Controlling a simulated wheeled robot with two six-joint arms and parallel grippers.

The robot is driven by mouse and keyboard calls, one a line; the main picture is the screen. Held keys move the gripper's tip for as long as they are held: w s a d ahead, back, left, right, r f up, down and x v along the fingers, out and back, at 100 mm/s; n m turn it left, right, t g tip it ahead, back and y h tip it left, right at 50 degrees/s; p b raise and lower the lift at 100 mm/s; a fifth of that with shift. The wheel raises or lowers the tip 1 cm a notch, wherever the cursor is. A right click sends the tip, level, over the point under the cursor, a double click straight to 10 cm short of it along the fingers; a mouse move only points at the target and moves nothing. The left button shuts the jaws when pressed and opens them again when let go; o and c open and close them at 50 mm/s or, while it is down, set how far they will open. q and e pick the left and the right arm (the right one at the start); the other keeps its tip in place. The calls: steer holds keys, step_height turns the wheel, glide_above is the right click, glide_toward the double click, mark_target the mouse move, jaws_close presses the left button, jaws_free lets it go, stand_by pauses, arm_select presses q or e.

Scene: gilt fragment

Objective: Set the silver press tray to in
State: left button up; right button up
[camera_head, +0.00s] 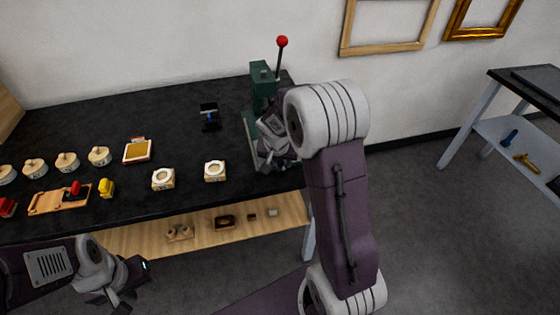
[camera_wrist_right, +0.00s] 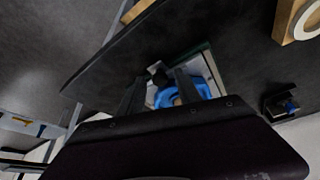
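The green press (camera_head: 262,85) stands at the right end of the black table, its lever topped by a red ball (camera_head: 282,41). My right gripper (camera_head: 272,160) is low at the front of the press, and hides much of its base. In the right wrist view its two fingers (camera_wrist_right: 158,92) are apart, with a blue part (camera_wrist_right: 182,94) and a small dark knob (camera_wrist_right: 157,75) showing between and beyond them. A pale silver surface (camera_wrist_right: 213,72), perhaps the press tray, shows beside the right finger. How far in the tray sits is hidden. My left gripper (camera_head: 127,285) looks open and empty, in front of the table.
Two wooden blocks with white rings (camera_head: 163,179) (camera_head: 215,171), a framed gold pad (camera_head: 138,151), several round knobbed pots (camera_head: 67,162) and a wooden board (camera_head: 60,198) lie left of the press. A small black stand (camera_head: 209,117) is behind. A wooden shelf (camera_head: 200,236) is below.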

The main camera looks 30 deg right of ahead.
jaws_close()
stand_by(1.2)
